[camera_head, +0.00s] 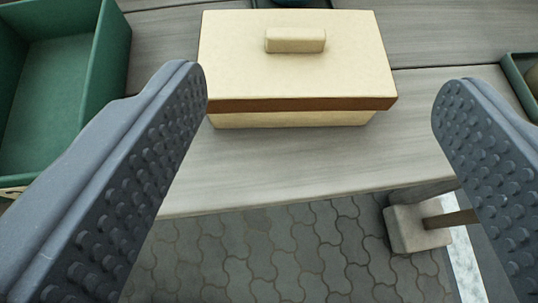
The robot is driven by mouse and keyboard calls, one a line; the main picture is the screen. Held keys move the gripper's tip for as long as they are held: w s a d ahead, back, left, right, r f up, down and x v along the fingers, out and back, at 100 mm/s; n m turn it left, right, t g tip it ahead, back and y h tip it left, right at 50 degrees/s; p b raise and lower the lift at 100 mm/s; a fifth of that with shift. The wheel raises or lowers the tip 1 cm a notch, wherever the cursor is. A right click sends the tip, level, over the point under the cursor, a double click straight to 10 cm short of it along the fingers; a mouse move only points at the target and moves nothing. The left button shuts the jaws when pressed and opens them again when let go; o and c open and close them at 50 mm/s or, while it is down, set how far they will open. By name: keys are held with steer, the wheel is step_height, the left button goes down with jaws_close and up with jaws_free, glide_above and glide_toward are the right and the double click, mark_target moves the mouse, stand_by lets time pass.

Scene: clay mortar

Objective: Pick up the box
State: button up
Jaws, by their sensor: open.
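The box (296,75) is cream-coloured with a brown band below its lid and a small block handle (295,40) on top. It sits upright on the grey wooden table (290,170), near the front edge. My gripper (320,90) is open and empty, with its two studded grey fingers wide apart. The left fingertip overlaps the box's left side in the picture, and the right fingertip is to the right of the box with a gap. I cannot tell how far the fingertips are from the box in depth.
A green open container (60,85) stands to the left of the box. Another green container (520,85) is partly visible at the right edge. A dark green item shows behind the box. Paving (270,255) and a pale block (412,230) lie below the table's front edge.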

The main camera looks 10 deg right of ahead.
step_height(320, 180, down, 3)
steer(key=s, duration=0.1)
steer(key=b, duration=0.3)
glide_toward(296, 40)
steer(key=w+f, duration=0.1)
steer(key=w, duration=0.1)
steer(key=shift+y, duration=0.4)
steer(key=shift+d+b+x, duration=0.2)
steer(key=shift+b+x, duration=0.2)
steer(key=shift+x, duration=1.15)
steer(key=shift+d+b+x, duration=0.2)
steer(key=shift+b+x, duration=0.2)
steer(key=shift+x, duration=1.15)
steer(key=shift+r, duration=0.1)
steer(key=shift+s, duration=0.1)
steer(key=c, duration=1.4)
